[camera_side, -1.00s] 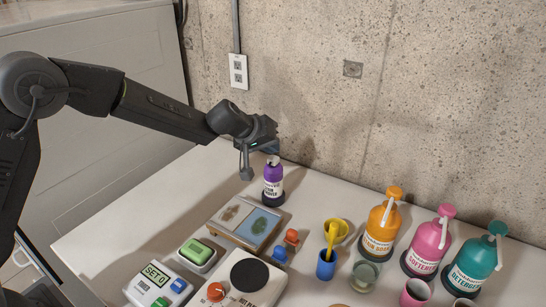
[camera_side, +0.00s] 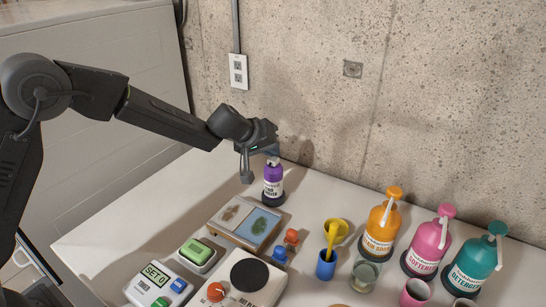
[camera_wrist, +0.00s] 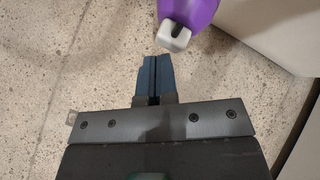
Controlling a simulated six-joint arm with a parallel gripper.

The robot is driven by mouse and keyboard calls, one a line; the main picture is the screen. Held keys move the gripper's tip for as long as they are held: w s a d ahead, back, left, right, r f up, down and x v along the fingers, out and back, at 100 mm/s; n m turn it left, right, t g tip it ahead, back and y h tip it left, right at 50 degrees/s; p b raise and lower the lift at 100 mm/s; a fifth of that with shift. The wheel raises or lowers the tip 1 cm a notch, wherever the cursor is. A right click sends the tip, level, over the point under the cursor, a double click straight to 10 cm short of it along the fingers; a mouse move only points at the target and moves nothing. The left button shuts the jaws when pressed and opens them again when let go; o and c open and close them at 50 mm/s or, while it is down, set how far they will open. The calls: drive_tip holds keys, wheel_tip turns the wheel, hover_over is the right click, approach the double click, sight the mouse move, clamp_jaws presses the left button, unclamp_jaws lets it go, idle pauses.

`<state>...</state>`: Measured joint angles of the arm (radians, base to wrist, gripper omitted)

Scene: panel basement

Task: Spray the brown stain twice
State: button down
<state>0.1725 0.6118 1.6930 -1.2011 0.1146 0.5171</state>
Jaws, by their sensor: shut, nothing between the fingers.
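A purple spray bottle (camera_side: 273,187) with a pale nozzle stands upright on the table behind the stain board. Its purple top and pale nozzle (camera_wrist: 176,36) also show in the wrist view, just beyond my fingertips. The board (camera_side: 213,231) carries a brown stain (camera_side: 230,212) on its left half and a green stain (camera_side: 259,225) on its right half. My gripper (camera_side: 262,158) is above and beside the top of the spray bottle. In the wrist view my gripper's fingers (camera_wrist: 154,60) are together, with nothing between them.
A green sponge (camera_side: 198,250) and a timer (camera_side: 157,283) lie in front of the board. Orange (camera_side: 380,225), pink (camera_side: 428,243) and teal (camera_side: 474,262) bottles line the concrete wall.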

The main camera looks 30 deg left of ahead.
idle(0.3)
drive_tip(key=shift+r, duration=0.45)
drive_tip(key=shift+r, duration=0.15)
drive_tip(key=shift+r, duration=2.9)
drive_tip(key=shift+f, duration=3)
drive_tip(key=shift+f, duration=0.1)
idle(0.5)
